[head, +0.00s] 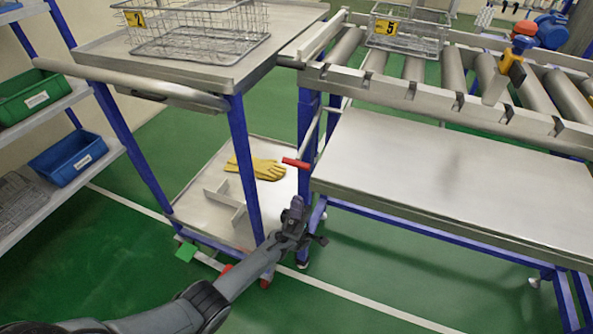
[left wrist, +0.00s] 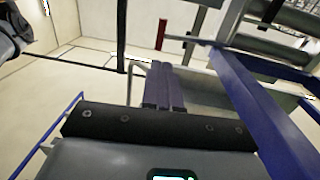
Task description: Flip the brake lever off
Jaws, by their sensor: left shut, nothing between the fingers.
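A red-handled lever (head: 296,163), which looks like the brake lever, sticks out to the left from the blue leg of the roller conveyor. In the left wrist view the red handle (left wrist: 161,34) shows ahead and above the fingers, on a thin grey rod. My left gripper (head: 296,204) is below the red handle in the head view, beside the conveyor's blue leg. Its fingers (left wrist: 163,88) are shut together and empty, and a gap shows between them and the handle. My right gripper is not in view.
A blue-legged cart (head: 213,90) carries a wire basket on top and yellow gloves (head: 257,168) on its lower shelf. The roller conveyor (head: 440,85) with a metal lower shelf (head: 430,180) stands at right. A shelf with bins (head: 67,157) is at left. Green floor is open in front.

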